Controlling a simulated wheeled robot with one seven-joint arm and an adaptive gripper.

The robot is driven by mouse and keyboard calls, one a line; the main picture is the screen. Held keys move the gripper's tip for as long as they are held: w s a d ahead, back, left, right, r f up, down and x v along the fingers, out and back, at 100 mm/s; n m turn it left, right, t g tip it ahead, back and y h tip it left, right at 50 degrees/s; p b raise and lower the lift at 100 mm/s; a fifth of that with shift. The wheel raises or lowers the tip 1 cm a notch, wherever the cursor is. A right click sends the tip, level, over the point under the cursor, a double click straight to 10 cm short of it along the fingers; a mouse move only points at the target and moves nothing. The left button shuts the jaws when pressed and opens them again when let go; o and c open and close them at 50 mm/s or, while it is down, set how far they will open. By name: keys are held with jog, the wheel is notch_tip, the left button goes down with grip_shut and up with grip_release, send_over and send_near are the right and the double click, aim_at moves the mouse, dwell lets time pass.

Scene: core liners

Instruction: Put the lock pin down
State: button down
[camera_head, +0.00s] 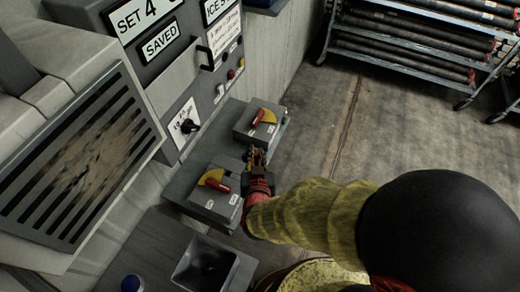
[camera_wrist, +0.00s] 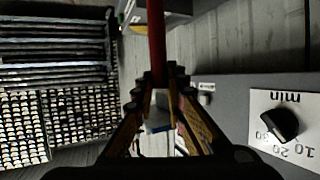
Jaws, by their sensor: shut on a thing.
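My gripper (camera_head: 257,155) is between two grey switch boxes, the near one (camera_head: 207,205) and the far one (camera_head: 258,122). Each box has a red handle on a yellow plate. In the head view the pin is too small and hidden to make out. I cannot tell whether it touches a surface.
A grey control panel with a black dial (camera_head: 189,126) stands left of the gripper; the dial also shows in the wrist view (camera_wrist: 279,124). A dark square tray (camera_head: 205,264) is at the front. Racks of dark tubes (camera_head: 415,45) stand at the back right, beyond open floor.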

jog(key=w+a+f+b, duration=0.4)
jog(key=w+f+b, duration=0.1)
jog(key=w+f, duration=0.7)
jog(key=shift+w+f+m+h, duration=0.2)
jog(key=shift+w+m+h, duration=0.1)
jog(key=shift+w, duration=0.35)
jog(key=shift+a, duration=0.1)
jog(key=shift+f, duration=0.15)
jog(key=c, duration=1.8)
grip_release()
